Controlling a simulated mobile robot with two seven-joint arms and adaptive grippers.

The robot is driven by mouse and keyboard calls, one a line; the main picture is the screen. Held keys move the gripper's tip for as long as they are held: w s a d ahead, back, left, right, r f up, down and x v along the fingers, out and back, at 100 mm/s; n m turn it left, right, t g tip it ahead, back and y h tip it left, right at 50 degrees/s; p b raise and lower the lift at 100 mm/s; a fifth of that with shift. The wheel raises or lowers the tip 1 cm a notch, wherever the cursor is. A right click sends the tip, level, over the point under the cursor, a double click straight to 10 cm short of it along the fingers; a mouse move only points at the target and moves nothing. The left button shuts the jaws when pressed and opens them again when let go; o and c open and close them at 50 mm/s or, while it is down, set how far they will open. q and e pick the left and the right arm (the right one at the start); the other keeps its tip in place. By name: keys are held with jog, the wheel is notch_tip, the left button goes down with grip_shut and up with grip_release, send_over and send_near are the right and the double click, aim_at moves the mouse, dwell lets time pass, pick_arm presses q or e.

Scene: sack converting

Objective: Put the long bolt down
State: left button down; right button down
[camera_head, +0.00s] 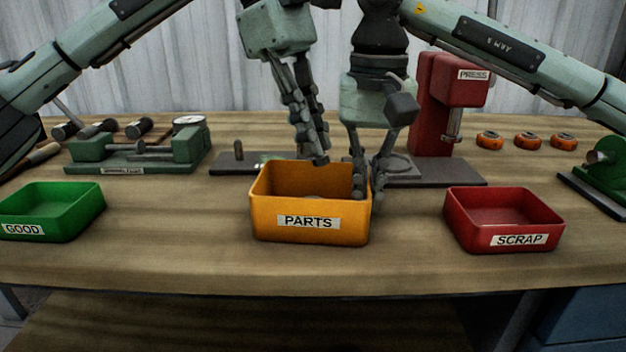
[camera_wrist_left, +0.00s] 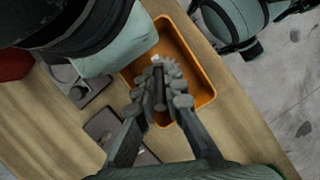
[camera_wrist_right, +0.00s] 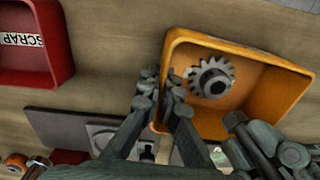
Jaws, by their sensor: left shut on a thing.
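The long bolt (camera_wrist_left: 159,88) is a dark shaft between the fingers of my left gripper (camera_wrist_left: 160,85), which is shut on it. The left gripper (camera_head: 321,160) is above the back rim of the orange PARTS bin (camera_head: 268,220); the bolt is not clear in the head view. The bin (camera_wrist_right: 240,45) holds a toothed gear (camera_wrist_right: 212,78). My right gripper (camera_head: 367,195) has its fingers either side of the bin's right wall, one inside and one outside. I cannot tell whether it (camera_wrist_right: 162,85) clamps the wall.
A green GOOD bin (camera_head: 60,220) stands left and a red SCRAP bin (camera_head: 505,233) right. A red press (camera_head: 435,105), a dark plate with a peg (camera_head: 230,168) and a green gauge (camera_head: 140,152) stand behind. Bare wood separates the bins.

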pick_arm(q)
jog(key=shift+f, duration=2.65)
jog(key=shift+f, duration=0.15)
jog(key=c, duration=1.6)
grip_release()
jog(key=v, duration=1.2)
jog(key=shift+s+r, duration=0.1)
jog(key=shift+r, duration=0.1)
pick_arm(e)
jog(key=c, duration=1.6)
grip_release()
jog(key=shift+c, duration=0.2)
